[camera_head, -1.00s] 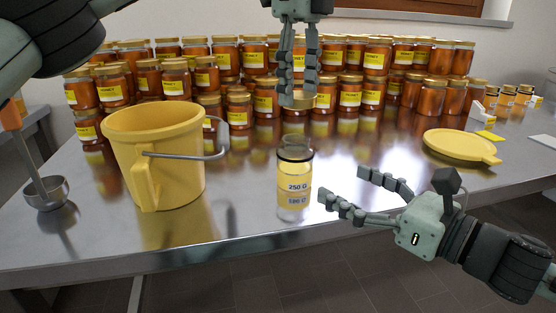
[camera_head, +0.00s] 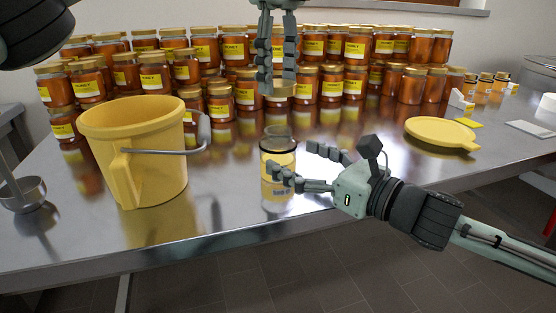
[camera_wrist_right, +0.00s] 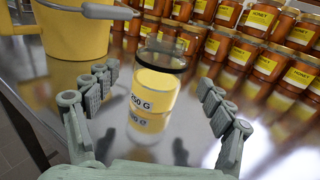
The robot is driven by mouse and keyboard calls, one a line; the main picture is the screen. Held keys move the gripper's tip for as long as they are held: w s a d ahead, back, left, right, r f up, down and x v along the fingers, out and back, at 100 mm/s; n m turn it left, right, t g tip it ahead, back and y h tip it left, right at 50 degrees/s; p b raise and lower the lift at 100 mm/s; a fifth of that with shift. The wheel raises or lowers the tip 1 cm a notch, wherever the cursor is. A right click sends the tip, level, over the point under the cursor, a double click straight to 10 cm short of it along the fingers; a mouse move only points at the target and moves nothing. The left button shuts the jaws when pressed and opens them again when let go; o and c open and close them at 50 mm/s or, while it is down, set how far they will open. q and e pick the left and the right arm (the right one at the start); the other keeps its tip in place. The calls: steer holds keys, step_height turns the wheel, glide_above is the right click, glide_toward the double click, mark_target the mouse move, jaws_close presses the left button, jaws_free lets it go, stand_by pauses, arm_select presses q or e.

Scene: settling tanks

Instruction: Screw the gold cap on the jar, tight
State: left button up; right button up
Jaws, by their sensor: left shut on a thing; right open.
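The jar (camera_head: 276,160) stands upright near the table's front edge, clear glass with yellow labels and a dark ring near its top. Its mouth shows no cap. My left gripper (camera_head: 277,85) points down above the jar, shut on the gold cap (camera_head: 278,97), apart from the rim. My right gripper (camera_head: 290,166) is open beside the jar, its near finger overlapping the jar's lower front in the head view. In the right wrist view the jar (camera_wrist_right: 155,92) stands ahead, between the open fingers (camera_wrist_right: 160,112), with no visible grip on it.
A yellow bucket (camera_head: 140,145) with a metal handle stands left of the jar. Rows of honey jars (camera_head: 225,50) fill the back. A yellow lid (camera_head: 440,132) lies at the right. A ladle (camera_head: 22,193) is at the far left.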

mark_target(277, 149)
steer(key=x, duration=0.5)
steer(key=shift+c, duration=0.5)
steer(key=c, duration=1.7)
arm_select(q)
steer(key=shift+f, duration=2.45)
